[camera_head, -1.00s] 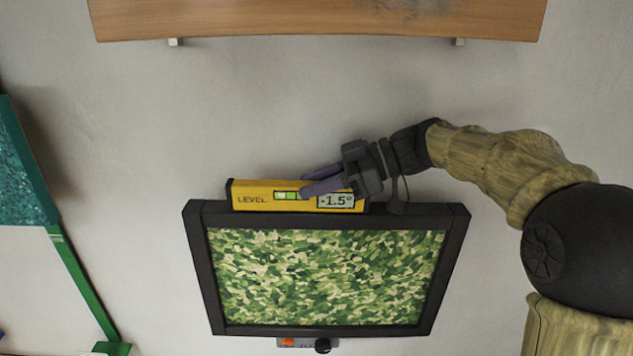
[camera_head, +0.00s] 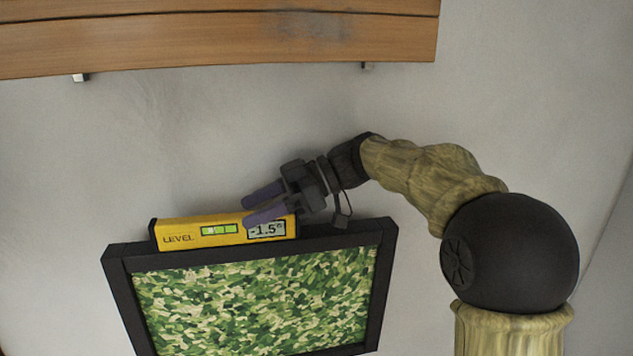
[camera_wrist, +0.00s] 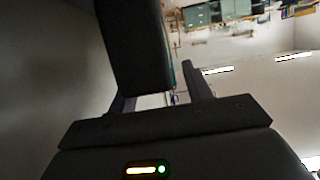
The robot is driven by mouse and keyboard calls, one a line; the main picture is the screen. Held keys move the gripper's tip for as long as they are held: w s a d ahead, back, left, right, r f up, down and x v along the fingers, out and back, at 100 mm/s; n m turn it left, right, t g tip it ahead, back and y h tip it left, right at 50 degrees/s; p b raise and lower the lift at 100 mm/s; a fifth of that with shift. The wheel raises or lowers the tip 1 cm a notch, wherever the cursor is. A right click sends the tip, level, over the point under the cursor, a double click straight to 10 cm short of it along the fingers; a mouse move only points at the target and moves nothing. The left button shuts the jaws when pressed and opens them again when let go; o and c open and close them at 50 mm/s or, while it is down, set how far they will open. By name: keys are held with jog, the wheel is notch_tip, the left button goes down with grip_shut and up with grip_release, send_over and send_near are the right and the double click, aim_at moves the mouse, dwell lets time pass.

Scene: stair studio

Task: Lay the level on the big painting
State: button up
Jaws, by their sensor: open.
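The yellow level (camera_head: 195,231) rests along the top edge of the big painting (camera_head: 250,300), which has a black frame and a green camouflage-like picture. The level's display reads -1.5° and its green vial shows. My gripper (camera_head: 263,205) is open at the right half of the level, with one finger in front of its upper part and the other above and behind it. I cannot tell whether the fingers touch it. In the wrist view my gripper (camera_wrist: 165,98) also shows, with a dark long body beside the left finger that I cannot identify for sure.
A wooden shelf or rail (camera_head: 220,40) on two brackets runs along the wall above the painting. The grey wall between them is clear. The wrist view shows a distant room with green cabinets (camera_wrist: 215,12) and ceiling lights.

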jog(key=b+v, duration=0.1)
jog(key=v, duration=1.3)
jog(key=shift+w+d+b, duration=0.2)
jog(key=shift+d+b, duration=0.1)
jog(key=shift+b, duration=0.1)
jog(key=shift+s+a+r, duration=0.1)
jog(key=shift+s+r, duration=0.05)
jog(key=s+d+p, duration=0.2)
jog(key=s+d, duration=0.2)
jog(key=s, duration=1.2)
jog(key=shift+s+d, duration=0.15)
dwell(0.4)
